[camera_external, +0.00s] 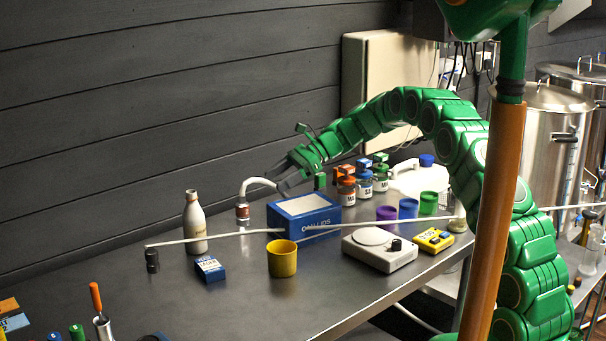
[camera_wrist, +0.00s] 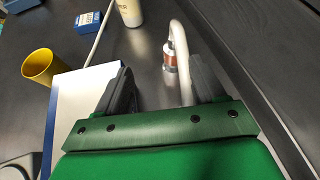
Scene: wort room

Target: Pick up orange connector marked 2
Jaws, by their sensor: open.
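An orange-brown connector (camera_external: 242,212) sits at the end of a curved white hose (camera_external: 262,181) near the back of the metal table, between a white bottle and a blue-and-white box. No number can be read on it. In the wrist view the connector (camera_wrist: 170,62) and the white hose (camera_wrist: 181,40) lie ahead of and between my fingers. My gripper (camera_external: 287,176) is above the table, to the right of the connector and behind the box. Its two dark fingers show in the wrist view (camera_wrist: 160,82), spread apart, with the hose running between them, nearer the right one; contact cannot be told.
The blue-and-white box (camera_external: 304,215) stands close in front of my gripper. The white bottle (camera_external: 194,222) stands left of the connector. A yellow cup (camera_external: 282,258), a thin pale rod (camera_external: 215,236) and a scale (camera_external: 379,250) lie nearer the front. Several jars (camera_external: 364,185) stand to the right.

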